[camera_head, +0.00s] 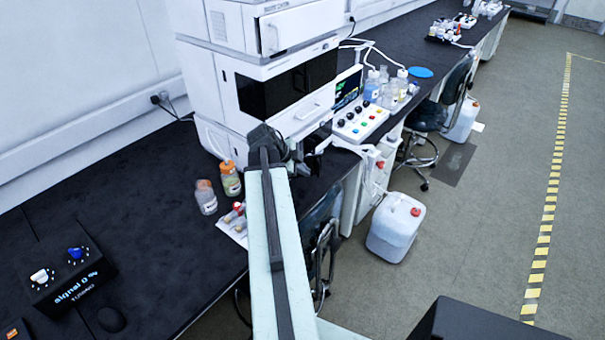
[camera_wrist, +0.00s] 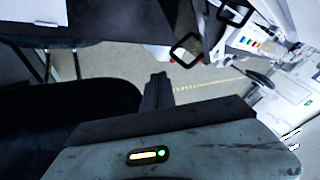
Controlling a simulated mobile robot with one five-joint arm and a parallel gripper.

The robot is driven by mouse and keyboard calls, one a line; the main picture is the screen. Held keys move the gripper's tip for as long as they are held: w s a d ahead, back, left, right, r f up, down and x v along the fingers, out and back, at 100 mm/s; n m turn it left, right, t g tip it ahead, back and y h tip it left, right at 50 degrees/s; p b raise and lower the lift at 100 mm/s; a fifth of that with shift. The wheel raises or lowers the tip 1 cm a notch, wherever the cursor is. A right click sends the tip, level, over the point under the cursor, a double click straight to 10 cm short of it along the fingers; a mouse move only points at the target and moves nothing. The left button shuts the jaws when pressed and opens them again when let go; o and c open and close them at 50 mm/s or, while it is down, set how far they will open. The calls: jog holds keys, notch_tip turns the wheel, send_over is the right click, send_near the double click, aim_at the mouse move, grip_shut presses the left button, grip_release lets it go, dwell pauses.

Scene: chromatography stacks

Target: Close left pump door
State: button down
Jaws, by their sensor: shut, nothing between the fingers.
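The white chromatography stack (camera_head: 212,85) stands on the black bench in the head view. Its middle module has a black front panel (camera_head: 270,92) with a white front strip (camera_head: 306,112) below it. The lowest module (camera_head: 212,138) is largely covered by my arm, with a dark gap (camera_head: 322,136) showing to the right. I cannot clearly make out the left pump door or how far open it is. My gripper (camera_head: 306,160) is shut and empty, in front of the lowest module. Whether it touches the module cannot be told. In the wrist view, white equipment (camera_wrist: 290,95) shows at the right, tilted.
Chairs (camera_head: 425,117) and a white canister (camera_head: 396,228) stand on the floor.

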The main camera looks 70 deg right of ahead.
jog(key=s+d+f+b, duration=0.1)
jog(key=d+f+b, duration=0.2)
jog(key=d, duration=0.3)
jog(key=shift+d+f, duration=0.4)
jog(key=shift+f, duration=0.4)
jog(key=shift+d, duration=0.1)
jog(key=w+d+n+t+h, duration=0.1)
jog(key=w+d+n+t, duration=0.3)
jog(key=d+n, duration=0.3)
jog(key=shift+w+d, duration=0.25)
jog(key=shift+w, duration=0.65)
jog(key=shift+w, duration=0.1)
